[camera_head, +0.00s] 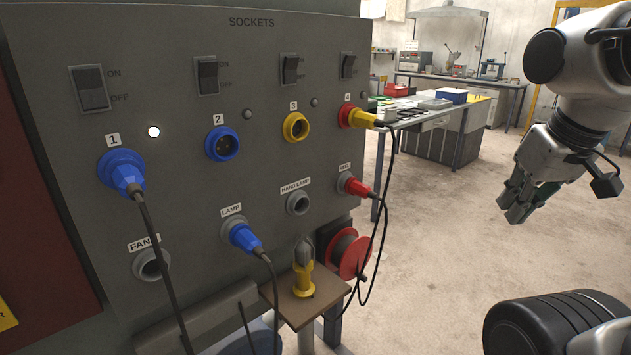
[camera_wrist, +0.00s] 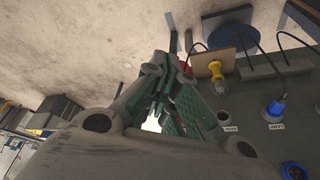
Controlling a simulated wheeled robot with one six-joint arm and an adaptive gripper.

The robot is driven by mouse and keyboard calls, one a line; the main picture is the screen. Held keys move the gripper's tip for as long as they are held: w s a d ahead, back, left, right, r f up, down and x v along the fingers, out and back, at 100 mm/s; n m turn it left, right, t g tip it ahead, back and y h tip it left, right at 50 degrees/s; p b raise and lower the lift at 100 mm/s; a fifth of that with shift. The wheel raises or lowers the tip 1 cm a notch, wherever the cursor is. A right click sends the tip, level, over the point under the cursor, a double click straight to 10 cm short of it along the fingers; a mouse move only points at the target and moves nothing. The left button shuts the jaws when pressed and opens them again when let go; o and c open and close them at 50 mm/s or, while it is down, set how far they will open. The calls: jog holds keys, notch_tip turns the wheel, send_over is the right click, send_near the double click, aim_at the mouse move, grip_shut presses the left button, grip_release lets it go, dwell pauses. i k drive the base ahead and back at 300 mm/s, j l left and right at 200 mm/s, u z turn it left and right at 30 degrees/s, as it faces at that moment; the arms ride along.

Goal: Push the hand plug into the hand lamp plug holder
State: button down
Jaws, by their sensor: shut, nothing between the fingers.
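The hand lamp plug holder (camera_head: 298,203) is an empty grey round socket under the HAND LAMP label on the panel. It also shows in the wrist view (camera_wrist: 223,116), beside the fingers. A yellow plug with a grey top (camera_head: 303,272), which looks like the hand plug, stands upright on a small brown shelf (camera_head: 327,306) below the holder. The yellow plug also shows in the wrist view (camera_wrist: 216,73). My gripper (camera_head: 514,214) is shut and empty, well to the right of the panel and apart from the plug. Its green-padded fingers also show in the wrist view (camera_wrist: 168,92).
Blue plugs sit in socket 1 (camera_head: 122,170) and the lamp holder (camera_head: 240,235). A yellow and red plug is in socket 4 (camera_head: 357,117), a red one below it (camera_head: 354,186). Cables hang near the shelf. A red reel (camera_head: 352,255) is behind it. The floor between is clear.

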aim_at(357, 117)
jog(key=l+z, duration=0.15)
jog(key=l, duration=0.25)
jog(key=i+l+z, duration=0.15)
jog(key=l, duration=0.25)
jog(key=i+l+z, duration=0.15)
jog(key=l, duration=0.25)
